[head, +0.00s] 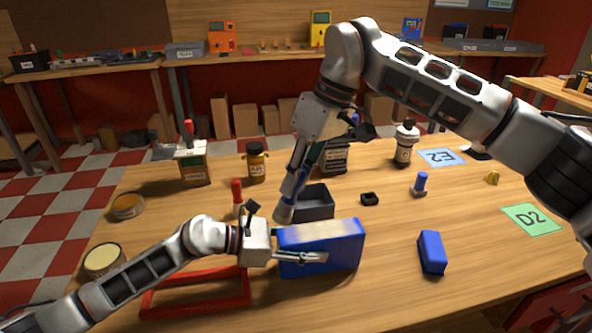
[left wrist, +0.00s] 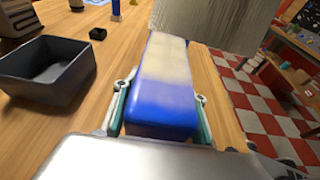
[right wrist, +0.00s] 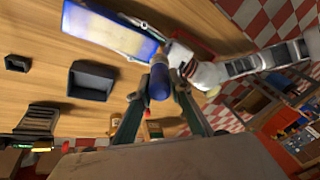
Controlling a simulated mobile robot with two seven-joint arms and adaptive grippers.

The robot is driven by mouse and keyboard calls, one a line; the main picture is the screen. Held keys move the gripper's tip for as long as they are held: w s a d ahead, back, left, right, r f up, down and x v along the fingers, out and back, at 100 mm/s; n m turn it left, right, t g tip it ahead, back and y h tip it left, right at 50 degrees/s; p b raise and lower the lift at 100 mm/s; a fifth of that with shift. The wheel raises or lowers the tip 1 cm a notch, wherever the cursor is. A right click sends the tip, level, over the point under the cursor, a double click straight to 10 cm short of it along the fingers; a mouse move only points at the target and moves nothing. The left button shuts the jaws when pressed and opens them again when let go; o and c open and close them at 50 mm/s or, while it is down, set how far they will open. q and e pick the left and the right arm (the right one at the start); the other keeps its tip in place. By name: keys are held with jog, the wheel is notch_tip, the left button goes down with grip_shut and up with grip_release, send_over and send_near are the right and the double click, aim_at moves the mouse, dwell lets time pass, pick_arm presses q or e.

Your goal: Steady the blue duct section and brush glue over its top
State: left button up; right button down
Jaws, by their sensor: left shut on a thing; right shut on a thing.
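The blue duct section (head: 335,257) stands on the table, a pale cream layer along the middle of its top and bare blue at its left end. My left gripper (head: 300,257) is shut across its left part; the left wrist view shows the duct section (left wrist: 160,110) between both fingers. My right gripper (head: 291,190) points down above the duct's left end, shut on a blue-handled brush (right wrist: 158,82). The brush's lower end (head: 284,211) is close to the duct's top left corner; I cannot tell if it touches. The bristles are not clear.
A dark open box (head: 316,208) stands just behind the duct. A red frame (head: 195,297) lies to its left, a blue block (head: 432,252) to its right.

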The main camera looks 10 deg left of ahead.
aim_at(295, 199)
jog(key=shift+f, duration=1.95)
jog(key=shift+w+d+f, duration=0.25)
jog(key=shift+w+d, duration=1.1)
jog(key=shift+d, duration=2.85)
jog(key=shift+w+d+f, duration=0.25)
jog(key=shift+w+d, duration=1.05)
jog(key=shift+d, duration=2.9)
jog(key=shift+s+a, duration=0.85)
jog(key=shift+a, duration=2)
jog(key=shift+s+a, duration=0.9)
jog(key=shift+a, duration=1.95)
jog(key=shift+s+a, duration=0.85)
jog(key=shift+a, duration=2)
jog(key=shift+w+d, duration=1.35)
jog(key=shift+d, duration=2.9)
jog(key=shift+w+d, duration=1.3)
jog(key=shift+d, duration=2.9)
jog(key=shift+s+a, duration=0.9)
jog(key=shift+a, duration=1.9)
jog(key=shift+s+a, duration=0.85)
jog(key=shift+a, duration=2)
jog(key=shift+s+a, duration=0.9)
jog(key=shift+a, duration=1.9)
notch_tip(295, 199, up, 2)
jog(key=shift+w+d+r, duration=0.1)
jog(key=shift+r, duration=2.95)
